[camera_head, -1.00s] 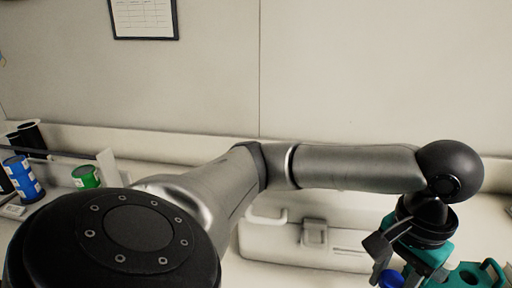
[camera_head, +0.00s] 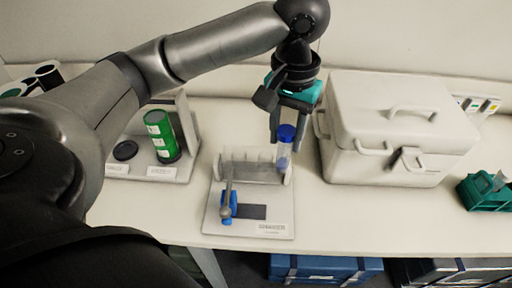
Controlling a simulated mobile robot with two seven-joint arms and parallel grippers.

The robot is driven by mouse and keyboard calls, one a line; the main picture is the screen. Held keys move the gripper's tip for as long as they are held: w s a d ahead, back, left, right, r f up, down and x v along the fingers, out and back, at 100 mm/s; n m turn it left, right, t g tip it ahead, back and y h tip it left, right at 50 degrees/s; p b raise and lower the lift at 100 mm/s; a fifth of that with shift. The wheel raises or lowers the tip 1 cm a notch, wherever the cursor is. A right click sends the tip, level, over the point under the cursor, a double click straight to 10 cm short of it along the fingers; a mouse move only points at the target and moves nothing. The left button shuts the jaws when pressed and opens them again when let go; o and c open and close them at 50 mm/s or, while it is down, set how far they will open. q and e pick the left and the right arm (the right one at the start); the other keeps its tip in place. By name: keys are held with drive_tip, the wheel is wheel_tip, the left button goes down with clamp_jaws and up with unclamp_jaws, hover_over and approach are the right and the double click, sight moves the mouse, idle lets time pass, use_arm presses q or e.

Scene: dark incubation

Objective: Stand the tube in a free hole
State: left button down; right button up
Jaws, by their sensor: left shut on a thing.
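My left gripper (camera_head: 284,130), with a teal body and dark fingers, points down and is shut on a blue-capped clear tube (camera_head: 285,151). The tube is upright at the right end of a pale, see-through rack (camera_head: 250,167) on a white base board (camera_head: 222,235). I cannot tell whether its lower end is in a hole, and the rack's holes are not clear. A teal rack (camera_head: 487,195) with a pale piece in it stands at the far right. My right gripper is not in view.
A blue part with a grey lever (camera_head: 228,203) is at the board's front left. A green canister (camera_head: 160,136) and black disc (camera_head: 125,150) stand left. A large white lidded box (camera_head: 385,125) stands close right of the gripper. Bare counter lies between box and board.

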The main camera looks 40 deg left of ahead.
use_arm(q)
drive_tip(key=w+a+r+n+p, duration=0.1)
drive_tip(key=a+r+p, duration=0.25)
drive_tip(key=r, duration=0.25)
drive_tip(key=w+a+r+n+p, duration=0.1)
drive_tip(key=w+a+r+p, duration=0.1)
drive_tip(key=r+p, duration=0.35)
wheel_tip(320, 180, down, 20)
drive_tip(key=b, duration=0.2)
drive_tip(key=shift+a+n+b, duration=0.25)
drive_tip(key=shift+n+b, duration=0.05)
drive_tip(key=shift+s, duration=0.1)
drive_tip(key=shift+c, duration=2.2)
unclamp_jaws()
drive_tip(key=shift+f, duration=0.1)
wheel_tip(320, 180, up, 12)
drive_tip(key=p, duration=0.1)
